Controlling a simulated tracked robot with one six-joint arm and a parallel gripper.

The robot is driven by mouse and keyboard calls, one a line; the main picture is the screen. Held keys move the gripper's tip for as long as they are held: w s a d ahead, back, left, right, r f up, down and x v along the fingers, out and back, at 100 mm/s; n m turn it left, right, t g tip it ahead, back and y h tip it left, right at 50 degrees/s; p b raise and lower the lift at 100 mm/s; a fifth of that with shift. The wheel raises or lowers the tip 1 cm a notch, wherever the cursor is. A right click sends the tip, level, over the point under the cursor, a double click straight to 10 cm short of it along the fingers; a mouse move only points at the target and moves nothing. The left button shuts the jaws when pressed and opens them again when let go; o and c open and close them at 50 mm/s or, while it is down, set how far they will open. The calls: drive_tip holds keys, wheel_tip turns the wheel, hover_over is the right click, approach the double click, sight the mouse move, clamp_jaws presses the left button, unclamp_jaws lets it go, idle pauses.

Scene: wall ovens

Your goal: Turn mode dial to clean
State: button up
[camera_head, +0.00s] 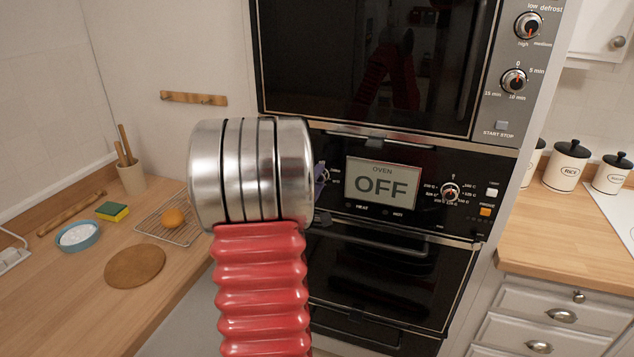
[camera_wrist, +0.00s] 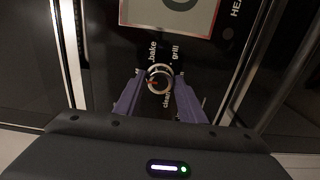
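The mode dial (camera_wrist: 159,78) is a round black and silver knob on the black oven panel in the wrist view. Labels bake, grill and clean surround it; a red mark shows on its left, lower side. My gripper (camera_wrist: 160,80) has two purple fingers, one on each side of the dial, spread apart with small gaps visible. Whether they touch the dial is hard to tell. In the head view my arm hides the dial, and only a bit of purple finger (camera_head: 321,176) shows. The oven display (camera_head: 382,183) reads OVEN OFF.
A temperature dial (camera_head: 450,192) is right of the display. The upper oven (camera_head: 370,60) and lower oven door (camera_head: 400,285) are closed. Left, a wooden counter (camera_head: 60,290) holds a wire rack, an orange, a bowl and a sponge. Canisters (camera_head: 566,165) stand on the right counter.

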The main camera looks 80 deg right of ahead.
drive_tip(key=shift+f, duration=0.1)
drive_tip(key=c, duration=0.5)
drive_tip(key=shift+a, duration=0.25)
drive_tip(key=shift+d, duration=0.15)
drive_tip(key=shift+m, duration=0.3)
